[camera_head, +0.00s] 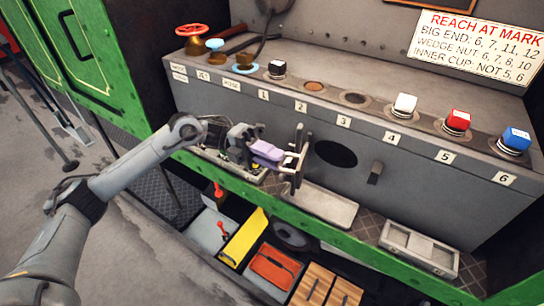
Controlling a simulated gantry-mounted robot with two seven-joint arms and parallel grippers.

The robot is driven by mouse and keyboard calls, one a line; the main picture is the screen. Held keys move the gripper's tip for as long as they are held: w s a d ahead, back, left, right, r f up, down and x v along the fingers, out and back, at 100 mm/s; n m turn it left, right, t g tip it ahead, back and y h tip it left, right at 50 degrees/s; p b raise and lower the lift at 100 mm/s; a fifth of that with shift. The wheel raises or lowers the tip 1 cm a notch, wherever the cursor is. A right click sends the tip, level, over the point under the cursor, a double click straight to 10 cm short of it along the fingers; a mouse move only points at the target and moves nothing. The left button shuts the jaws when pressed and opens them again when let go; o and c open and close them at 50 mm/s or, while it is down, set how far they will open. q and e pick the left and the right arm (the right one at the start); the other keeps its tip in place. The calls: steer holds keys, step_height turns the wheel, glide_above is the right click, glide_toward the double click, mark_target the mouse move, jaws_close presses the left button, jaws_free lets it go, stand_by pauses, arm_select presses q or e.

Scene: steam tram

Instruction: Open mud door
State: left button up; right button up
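No part is marked as the mud door. On the grey front face of the long bench is a dark oval opening or plate (336,154); I cannot tell which. A small dark handle (375,172) sticks out to its right. My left gripper (300,160) is in front of this face, just left of the oval, with its fingers pointing right. Its fingers look spread apart with nothing visible between them. I cannot tell whether it touches the face. My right gripper is not in view.
The bench front (250,120) carries numbers 1 to 6, with coloured knobs above. A green rail (330,233) crosses below. A pale tray (316,203) and a grey box (418,248) sit by the rail. Bins (245,238) stand beneath. Green panels (90,60) are at left.

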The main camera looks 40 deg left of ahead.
arm_select(q)
steer(key=shift+o, duration=1.4)
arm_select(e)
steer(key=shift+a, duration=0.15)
arm_select(q)
steer(key=a+f+b, duration=0.1)
steer(key=a, duration=0.9)
steer(key=shift+s+a+f, duration=0.2)
steer(key=shift+a+f, duration=0.1)
steer(key=shift+a, duration=0.05)
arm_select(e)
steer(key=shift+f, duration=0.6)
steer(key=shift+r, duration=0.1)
